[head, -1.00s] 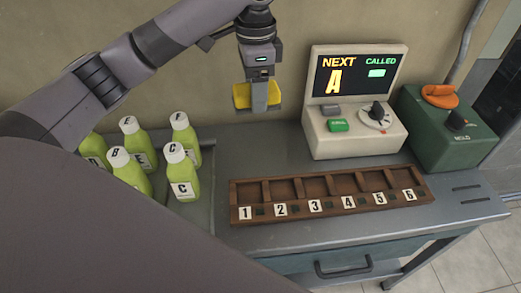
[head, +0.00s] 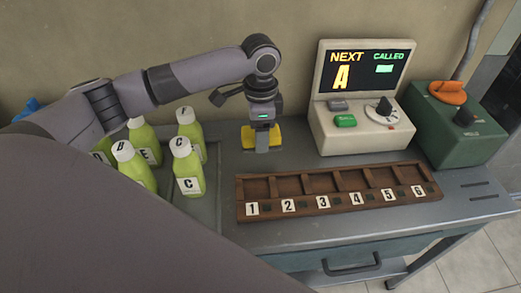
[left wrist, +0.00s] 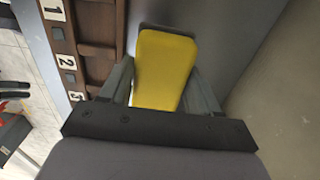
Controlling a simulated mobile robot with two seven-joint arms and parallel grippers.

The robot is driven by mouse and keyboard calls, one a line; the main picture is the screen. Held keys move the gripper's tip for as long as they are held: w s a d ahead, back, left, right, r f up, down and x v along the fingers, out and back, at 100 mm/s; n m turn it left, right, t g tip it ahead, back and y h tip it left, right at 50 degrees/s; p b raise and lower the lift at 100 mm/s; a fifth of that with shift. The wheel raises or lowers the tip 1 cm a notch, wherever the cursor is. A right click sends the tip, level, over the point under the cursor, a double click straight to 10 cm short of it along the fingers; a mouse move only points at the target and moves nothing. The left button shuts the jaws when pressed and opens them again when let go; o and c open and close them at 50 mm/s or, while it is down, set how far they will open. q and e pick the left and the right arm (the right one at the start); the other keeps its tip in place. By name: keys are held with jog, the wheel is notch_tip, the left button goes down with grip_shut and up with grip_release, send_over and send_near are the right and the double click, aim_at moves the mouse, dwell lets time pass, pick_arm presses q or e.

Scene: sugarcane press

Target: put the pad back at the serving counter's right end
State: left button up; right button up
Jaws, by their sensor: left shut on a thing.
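The yellow pad (head: 247,138) is between the fingers of my left gripper (head: 262,148), which is shut on it. Yellow shows on both sides of the fingers. The gripper points down over the back of the grey counter (head: 340,225), behind the left end of the numbered rack. In the left wrist view the pad (left wrist: 163,65) lies between the two fingers (left wrist: 163,85), with a dark strip at its far end. I cannot tell whether the pad touches the counter. My right gripper is not in view.
A brown rack (head: 322,203) numbered 1 to 6 has empty-looking slots. A cream display console (head: 324,130) and a green control box (head: 440,140) stand to the right. Several green lettered bottles (head: 188,172) stand in a recess at left.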

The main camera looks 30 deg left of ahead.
aim_at(260, 161)
pick_arm(q)
jog(key=shift+f, duration=3.1)
jog(key=o, duration=0.9)
jog(key=shift+f, duration=0.1)
jog(key=shift+o, duration=0.2)
